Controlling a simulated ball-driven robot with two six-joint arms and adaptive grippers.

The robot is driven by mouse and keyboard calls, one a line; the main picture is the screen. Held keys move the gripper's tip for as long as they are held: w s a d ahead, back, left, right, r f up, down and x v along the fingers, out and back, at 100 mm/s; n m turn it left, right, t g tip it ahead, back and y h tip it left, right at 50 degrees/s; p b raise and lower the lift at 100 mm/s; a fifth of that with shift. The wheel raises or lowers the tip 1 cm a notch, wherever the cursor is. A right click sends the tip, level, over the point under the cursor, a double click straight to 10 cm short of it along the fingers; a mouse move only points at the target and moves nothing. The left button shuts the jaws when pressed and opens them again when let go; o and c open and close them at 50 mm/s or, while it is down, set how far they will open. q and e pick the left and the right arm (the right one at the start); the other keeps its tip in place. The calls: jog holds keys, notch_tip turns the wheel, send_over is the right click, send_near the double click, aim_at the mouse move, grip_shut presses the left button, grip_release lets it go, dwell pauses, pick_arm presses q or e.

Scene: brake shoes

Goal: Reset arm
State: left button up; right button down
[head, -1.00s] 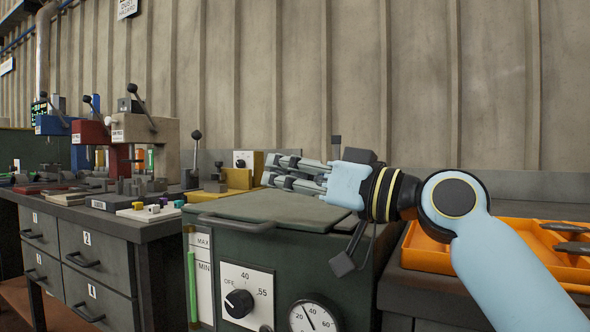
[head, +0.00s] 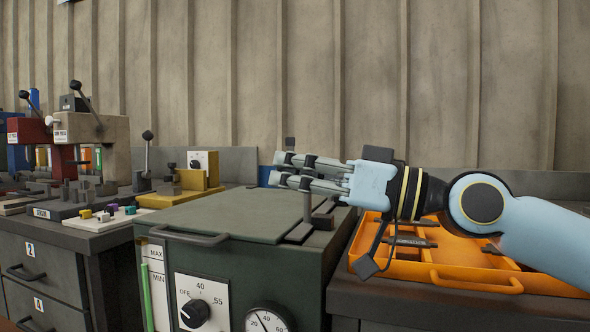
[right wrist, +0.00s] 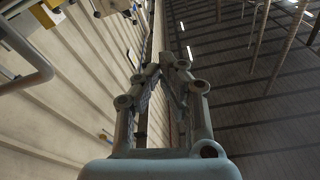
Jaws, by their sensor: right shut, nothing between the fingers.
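My right gripper (head: 283,169) is in the middle of the head view, reaching in from the right. Its fingers point left and are closed together with nothing between them. It is above the right part of the dark green cabinet's lid (head: 215,215), apart from it. In the right wrist view the fingers (right wrist: 165,68) converge at their tips, with wall and ceiling behind them. My left gripper is not in view.
An orange tray (head: 470,279) with dark parts lies on the right bench. The cabinet has a handle (head: 189,238), dial (head: 194,313) and gauge. Lever presses (head: 92,130) and small coloured blocks (head: 104,215) stand on the left bench. A yellow device (head: 180,190) sits behind the cabinet.

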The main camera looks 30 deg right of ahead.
jog(key=shift+s+d, duration=0.15)
jog(key=shift+s, duration=0.05)
